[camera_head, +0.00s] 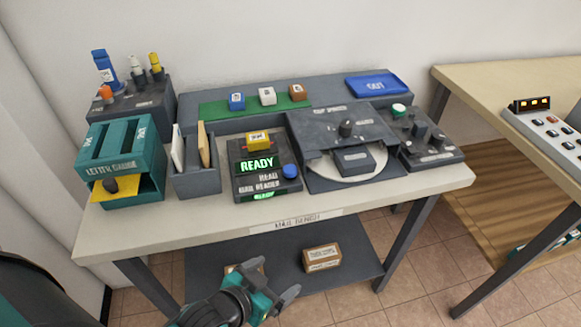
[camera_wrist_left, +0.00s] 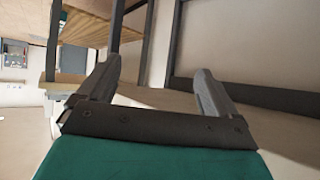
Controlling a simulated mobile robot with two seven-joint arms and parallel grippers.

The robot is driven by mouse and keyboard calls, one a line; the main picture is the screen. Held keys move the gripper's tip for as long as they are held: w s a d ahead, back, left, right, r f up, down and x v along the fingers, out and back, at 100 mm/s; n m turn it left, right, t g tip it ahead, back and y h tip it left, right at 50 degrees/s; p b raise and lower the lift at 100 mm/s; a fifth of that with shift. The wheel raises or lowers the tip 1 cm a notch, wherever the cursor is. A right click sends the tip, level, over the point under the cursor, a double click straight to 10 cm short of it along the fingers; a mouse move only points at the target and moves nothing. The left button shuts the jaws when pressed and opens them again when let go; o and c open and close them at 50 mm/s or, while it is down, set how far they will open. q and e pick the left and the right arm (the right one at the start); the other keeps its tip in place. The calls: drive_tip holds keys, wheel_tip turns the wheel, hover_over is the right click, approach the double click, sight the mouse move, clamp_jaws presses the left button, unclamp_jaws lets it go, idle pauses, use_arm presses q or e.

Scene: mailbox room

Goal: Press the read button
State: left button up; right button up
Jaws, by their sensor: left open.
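The dark mail reader (camera_head: 266,185) stands on the bench, with a lit green READY display (camera_head: 257,165) and a READ label below it. A round blue button (camera_head: 290,171) sits at its right side, near the READ label. A yellow block (camera_head: 258,141) with a white label is on top of the reader. My left gripper (camera_head: 277,277) is open and empty, in front of the bench and below its top, well apart from the button. Its two fingers also show spread in the left wrist view (camera_wrist_left: 158,82). My right gripper is in neither view.
The bench front edge (camera_head: 200,239) lies between my left gripper and the reader. Small boxes (camera_head: 321,258) lie on the lower shelf (camera_head: 290,277). Another table (camera_head: 500,75) is at right.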

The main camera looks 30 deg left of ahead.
use_arm(q)
clamp_jaws()
idle(0.7)
drive_tip(key=shift+f, duration=0.1)
idle(0.7)
